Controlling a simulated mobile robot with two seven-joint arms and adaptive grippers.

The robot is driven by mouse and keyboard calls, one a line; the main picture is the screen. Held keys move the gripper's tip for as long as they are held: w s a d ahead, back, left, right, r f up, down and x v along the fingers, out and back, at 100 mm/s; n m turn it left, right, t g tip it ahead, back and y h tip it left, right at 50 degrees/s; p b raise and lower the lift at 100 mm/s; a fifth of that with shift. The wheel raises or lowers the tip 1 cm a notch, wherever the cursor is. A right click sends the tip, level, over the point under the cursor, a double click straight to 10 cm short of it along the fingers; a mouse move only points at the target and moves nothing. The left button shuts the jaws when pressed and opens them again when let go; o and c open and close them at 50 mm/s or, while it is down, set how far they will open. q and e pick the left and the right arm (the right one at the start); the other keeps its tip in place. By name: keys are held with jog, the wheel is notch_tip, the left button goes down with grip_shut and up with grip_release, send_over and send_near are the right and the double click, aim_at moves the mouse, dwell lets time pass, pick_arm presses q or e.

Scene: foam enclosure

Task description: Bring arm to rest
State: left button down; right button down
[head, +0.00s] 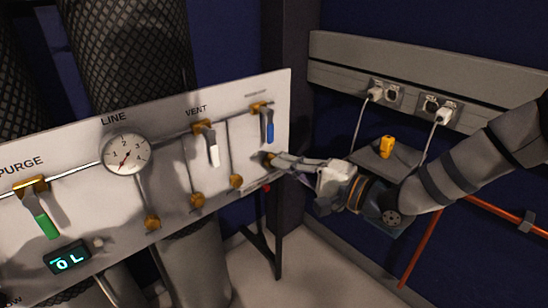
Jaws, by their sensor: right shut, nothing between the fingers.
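My right gripper (274,160) comes in from the right on my grey arm. Its fingers are shut, with nothing seen between them. Its tips are in front of or close to the lower right part of the white panel (173,170), below the blue-handled valve (268,124). I cannot tell whether the tips touch the panel or the brass fitting there. My left gripper is not in view.
The panel carries a white-handled valve (210,144), a green-handled valve (40,208), a gauge (126,154) and a lit display (67,258). A yellow object (386,147) sits on a grey surface behind my arm. An orange pipe (421,248) and plugged sockets (384,92) are at right.

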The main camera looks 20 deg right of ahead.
dwell(0.4)
